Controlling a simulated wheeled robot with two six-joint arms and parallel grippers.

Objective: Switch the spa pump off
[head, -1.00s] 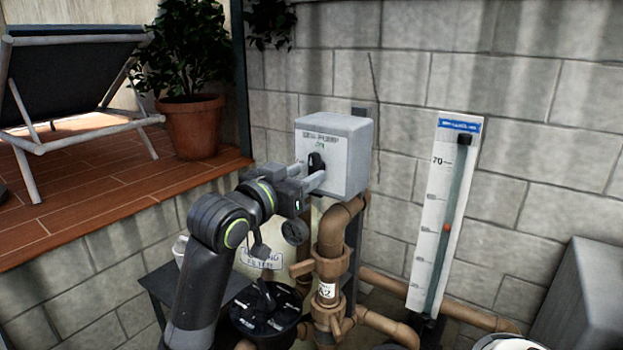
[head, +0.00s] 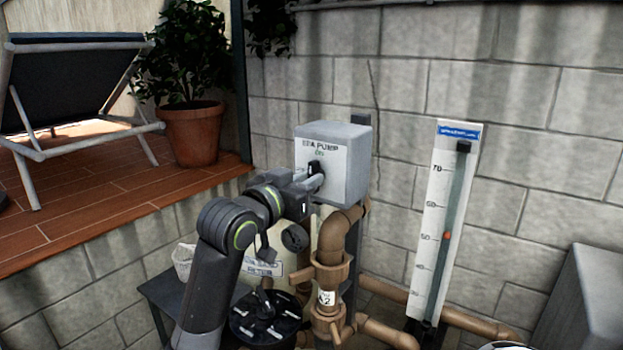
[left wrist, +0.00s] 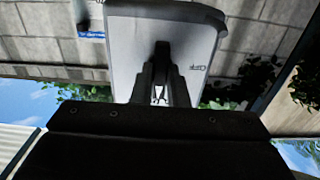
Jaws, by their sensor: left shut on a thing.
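The spa pump switch box (head: 352,165) is a grey box in front of the block wall, with "SPA PUMP" and "ON" printed on its front. Its black knob (head: 314,167) stands roughly upright under "ON". My left gripper (head: 316,181) is shut on the knob, its fingers partly covering it. In the left wrist view, the fingers (left wrist: 161,82) meet at the dark knob (left wrist: 162,49) on the pale box face (left wrist: 121,45), and an "OFF" label (left wrist: 196,68) shows beside it. My right gripper is not in view.
Brown pipes (head: 332,240) rise just below and in front of the box. A gauge board (head: 440,215) stands to the right. A filter with a black lid (head: 265,318) sits below my left arm. A potted plant (head: 192,135) and lounger (head: 75,95) are on the raised deck.

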